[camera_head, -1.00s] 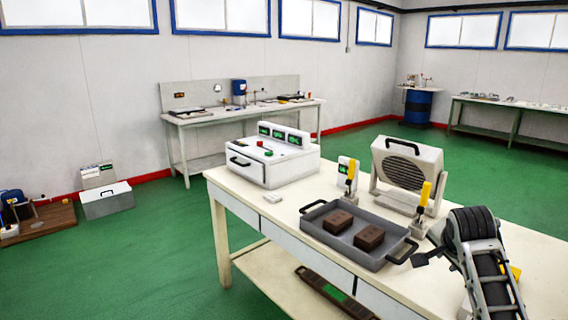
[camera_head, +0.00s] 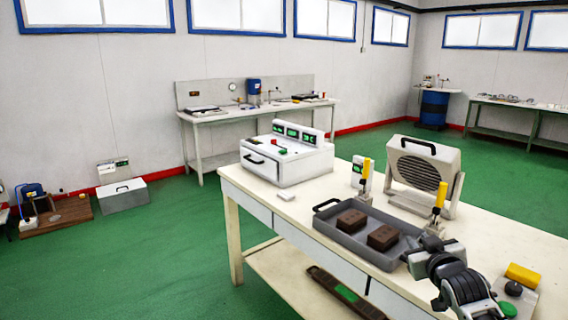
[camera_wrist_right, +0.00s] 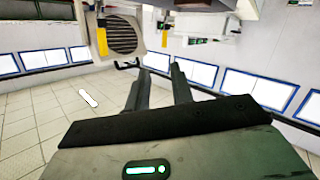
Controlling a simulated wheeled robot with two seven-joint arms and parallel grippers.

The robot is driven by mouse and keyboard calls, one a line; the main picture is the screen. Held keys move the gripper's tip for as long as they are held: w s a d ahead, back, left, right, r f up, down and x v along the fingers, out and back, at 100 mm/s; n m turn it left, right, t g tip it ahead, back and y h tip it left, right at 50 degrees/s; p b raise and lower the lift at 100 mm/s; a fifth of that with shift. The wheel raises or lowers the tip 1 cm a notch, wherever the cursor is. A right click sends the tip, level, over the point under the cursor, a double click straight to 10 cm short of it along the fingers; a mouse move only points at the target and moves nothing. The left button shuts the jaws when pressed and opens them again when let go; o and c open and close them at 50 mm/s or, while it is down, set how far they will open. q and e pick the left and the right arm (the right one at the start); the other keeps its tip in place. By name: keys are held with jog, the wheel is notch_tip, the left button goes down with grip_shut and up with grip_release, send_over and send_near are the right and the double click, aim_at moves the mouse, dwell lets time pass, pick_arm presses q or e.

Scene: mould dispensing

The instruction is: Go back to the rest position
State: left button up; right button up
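My right arm comes in at the lower right of the head view, and its gripper (camera_head: 424,248) is over the table's front side, beside the right end of the grey tray (camera_head: 340,236). In the right wrist view the two dark fingers (camera_wrist_right: 160,85) stand apart with nothing between them. Two brown blocks, a left one (camera_head: 351,220) and a right one (camera_head: 382,237), lie in the tray. My left gripper is not in view.
The cream table (camera_head: 500,236) carries a white control box (camera_head: 287,160), a fan heater (camera_head: 424,172) and two yellow-handled clamps (camera_head: 440,195). A yellow-and-grey device (camera_head: 522,276) is at the right. Green floor (camera_head: 150,260) is free at left.

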jog(key=s+a+f+g+y+b, duration=0.1)
jog(key=s+a+f+y+b, duration=0.1)
jog(key=s+a+f, duration=0.6)
jog(key=s+a+f+g+y+b, duration=0.1)
jog(key=s+a+f+g+b, duration=0.15)
jog(key=s+f, duration=0.8)
jog(key=s+a+f+g+b, duration=0.1)
jog(key=s+a+f+b, duration=0.1)
jog(key=s, duration=0.6)
jog(key=s+a+f+y+b, duration=0.1)
jog(key=s+a+f+b, duration=0.1)
jog(key=s+a+f, duration=0.3)
jog(key=s, duration=0.3)
jog(key=shift+s+a+f+g+y, duration=0.25)
jog(key=shift+s+f+g+y, duration=0.05)
jog(key=shift+g, duration=0.05)
jog(key=shift+d, duration=0.1)
